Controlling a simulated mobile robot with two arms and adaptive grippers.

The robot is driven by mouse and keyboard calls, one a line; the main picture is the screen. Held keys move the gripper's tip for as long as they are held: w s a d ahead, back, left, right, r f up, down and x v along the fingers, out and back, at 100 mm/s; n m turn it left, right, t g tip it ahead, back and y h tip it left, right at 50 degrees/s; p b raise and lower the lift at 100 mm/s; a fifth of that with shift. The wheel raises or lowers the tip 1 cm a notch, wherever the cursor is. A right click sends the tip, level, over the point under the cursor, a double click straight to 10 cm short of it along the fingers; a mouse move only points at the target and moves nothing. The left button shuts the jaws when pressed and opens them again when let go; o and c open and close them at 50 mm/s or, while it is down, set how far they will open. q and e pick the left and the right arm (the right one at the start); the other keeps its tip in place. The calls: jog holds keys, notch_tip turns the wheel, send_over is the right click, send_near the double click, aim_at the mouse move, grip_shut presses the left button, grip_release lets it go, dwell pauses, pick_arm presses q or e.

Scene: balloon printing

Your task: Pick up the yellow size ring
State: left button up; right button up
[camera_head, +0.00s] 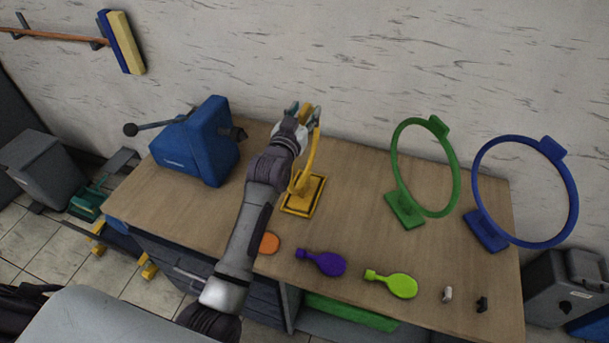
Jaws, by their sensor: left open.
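The yellow size ring (316,155) stands upright on its yellow base (303,196) on the wooden table. My left arm hides much of the ring's left side. My left gripper (304,112) is at the top of the ring, with its open fingers around or beside the ring's top part; I cannot tell whether they touch it. My right gripper is not in view.
A blue machine (197,142) stands on the table's left. A green ring (429,168) and a blue ring (524,192) stand to the right. Orange (269,243), purple (324,262) and lime (393,283) balloons lie along the front edge, with two small clips (482,304) beside them.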

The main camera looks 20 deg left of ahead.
pick_arm(q)
jog(key=shift+c, duration=0.2)
grip_shut()
jog(key=shift+r, duration=0.1)
